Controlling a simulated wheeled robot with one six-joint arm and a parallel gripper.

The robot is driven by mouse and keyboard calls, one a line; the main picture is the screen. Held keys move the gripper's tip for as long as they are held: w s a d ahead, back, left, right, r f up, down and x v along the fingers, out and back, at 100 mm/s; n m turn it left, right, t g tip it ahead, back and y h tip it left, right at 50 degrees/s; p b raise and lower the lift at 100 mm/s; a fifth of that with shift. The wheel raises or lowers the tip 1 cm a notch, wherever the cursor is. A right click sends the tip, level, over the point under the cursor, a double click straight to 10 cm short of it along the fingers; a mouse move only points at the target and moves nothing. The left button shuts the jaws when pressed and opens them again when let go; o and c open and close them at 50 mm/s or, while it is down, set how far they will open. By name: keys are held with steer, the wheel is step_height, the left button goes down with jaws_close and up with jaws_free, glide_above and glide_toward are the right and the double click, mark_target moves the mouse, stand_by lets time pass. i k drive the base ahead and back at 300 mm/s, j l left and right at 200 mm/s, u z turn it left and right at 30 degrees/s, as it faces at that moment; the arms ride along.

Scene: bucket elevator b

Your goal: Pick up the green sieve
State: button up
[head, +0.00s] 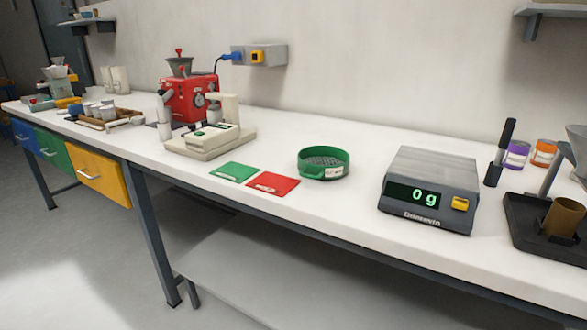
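The green sieve (323,163) is a round, shallow ring with a dark mesh inside and a small white label on its front. It sits flat on the white bench top, between the red card and the grey scale. Nothing covers it. My gripper is not in view.
A green card (234,172) and a red card (272,184) lie left of the sieve. A grey scale (431,188) reading 0 g stands to its right. A beige device (209,141) and a red machine (187,97) stand further left. The bench's front edge (330,233) is clear.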

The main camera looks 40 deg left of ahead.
mark_target(317, 163)
steer(key=u, duration=1.45)
steer(key=z, duration=1.65)
steer(key=u, duration=1.65)
